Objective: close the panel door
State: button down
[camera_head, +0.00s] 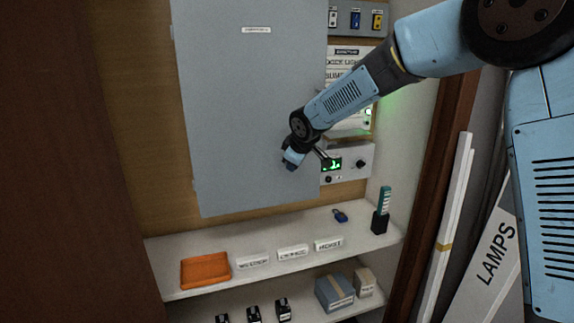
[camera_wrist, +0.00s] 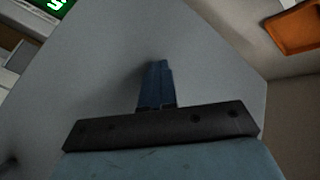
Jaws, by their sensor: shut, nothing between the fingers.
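The grey panel door (camera_head: 250,110) is a large flat sheet with a small white label near its top, in front of the wooden back wall. Its right edge runs beside the signs and the small display unit, and I cannot tell whether it is fully shut. My gripper (camera_head: 290,163) is at the door's lower right part, with its fingers shut and empty. In the wrist view the shut fingers (camera_wrist: 155,84) point at the grey door surface (camera_wrist: 200,60), very near or touching it; I cannot tell which.
A grey unit with a green display (camera_head: 348,162) sits right of the door. White boards, one marked LAMPS (camera_head: 495,250), lean at the right.

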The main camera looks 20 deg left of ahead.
jog(key=s+d+r, duration=0.5)
jog(key=d+r, duration=0.3)
jog(key=s+d+r+m+h, duration=0.25)
jog(key=s+d+m, duration=0.2)
jog(key=d, duration=0.75)
jog(key=s+d+r+m+h, duration=0.1)
jog(key=s+d+r+m, duration=0.3)
jog(key=d, duration=0.9)
jog(key=s+d+f+m, duration=0.2)
jog(key=s+d+m, duration=0.2)
jog(key=s+d, duration=0.3)
jog(key=s+d+f+m+h, duration=0.1)
jog(key=s+d+f+m, duration=0.2)
jog(key=s+d, duration=0.5)
jog(key=s+m, duration=0.1)
jog(key=s, duration=0.3)
jog(key=shift+s+d, duration=0.15)
jog(key=shift+s, duration=0.25)
